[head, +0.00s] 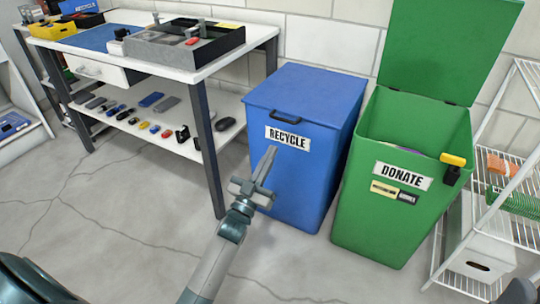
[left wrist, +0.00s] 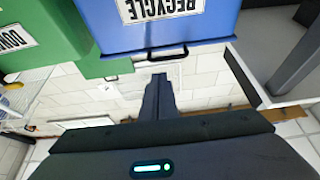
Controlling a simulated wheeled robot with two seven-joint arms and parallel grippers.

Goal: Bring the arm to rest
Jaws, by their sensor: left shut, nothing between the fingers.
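My left arm reaches in from the bottom of the head view. Its left gripper (head: 267,158) is shut and empty, with its fingers pointing up in front of the blue recycle bin (head: 300,190). The shut fingers also show in the left wrist view (left wrist: 158,88), below the upside-down blue recycle bin (left wrist: 150,35) and its dark handle. The picture does not show clearly how far the fingertips are from the bin front, but I see no contact. My right gripper is not in view.
The recycle bin's lid is shut. A green donate bin (head: 390,225) stands to its right with its lid raised. A white workbench (head: 190,68) with a grey tray (head: 200,45) and a lower shelf of small items is at left. A wire rack (head: 520,225) stands at right. The floor (head: 100,220) at front left is clear.

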